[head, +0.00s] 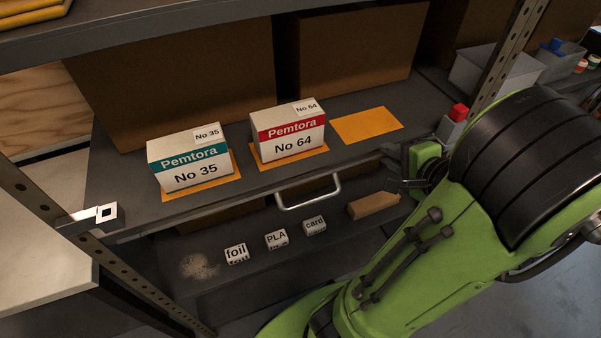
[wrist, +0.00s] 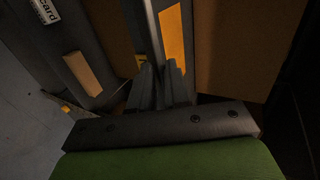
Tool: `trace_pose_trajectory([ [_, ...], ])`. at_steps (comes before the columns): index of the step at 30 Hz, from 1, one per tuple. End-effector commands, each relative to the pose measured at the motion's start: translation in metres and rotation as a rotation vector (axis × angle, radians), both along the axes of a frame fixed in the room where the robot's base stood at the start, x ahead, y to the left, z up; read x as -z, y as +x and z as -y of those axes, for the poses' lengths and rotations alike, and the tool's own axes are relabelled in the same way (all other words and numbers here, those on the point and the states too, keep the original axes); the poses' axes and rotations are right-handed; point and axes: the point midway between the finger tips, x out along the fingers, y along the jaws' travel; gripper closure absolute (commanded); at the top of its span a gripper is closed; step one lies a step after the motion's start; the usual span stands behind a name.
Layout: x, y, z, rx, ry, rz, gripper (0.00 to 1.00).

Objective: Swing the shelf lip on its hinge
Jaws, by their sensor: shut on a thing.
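The shelf lip (head: 240,200) is the dark front edge of the middle shelf, with a pale bar handle (head: 308,193) at its middle. My gripper (head: 403,178) is at the right part of the lip, right of the handle. In the wrist view my gripper (wrist: 161,82) has its two dark fingers closed on either side of the strip's edge. The exact contact is dim, and my arm hides the lip's right end.
Boxes No 35 (head: 188,164) and No 64 (head: 288,134) stand on orange mats behind the lip; a third mat (head: 366,125) is bare. Below are several labelled cubes and a wooden block (head: 373,205). A left metal bracket (head: 103,215) and a red-topped block (head: 456,118) flank the shelf.

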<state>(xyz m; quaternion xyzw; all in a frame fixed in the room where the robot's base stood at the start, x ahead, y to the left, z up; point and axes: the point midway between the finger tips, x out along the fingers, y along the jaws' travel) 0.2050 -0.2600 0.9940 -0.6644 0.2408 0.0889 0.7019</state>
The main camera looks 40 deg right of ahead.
Motion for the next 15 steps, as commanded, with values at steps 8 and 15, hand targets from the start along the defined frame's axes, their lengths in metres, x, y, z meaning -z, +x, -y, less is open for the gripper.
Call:
trace_pose_trajectory([
  [8,0.0051,-0.0009,-0.0012,-0.003,-0.011,0.057,1.00],
  [15,0.0041,-0.0020,-0.0016,-0.004,-0.017,0.080,1.00],
])
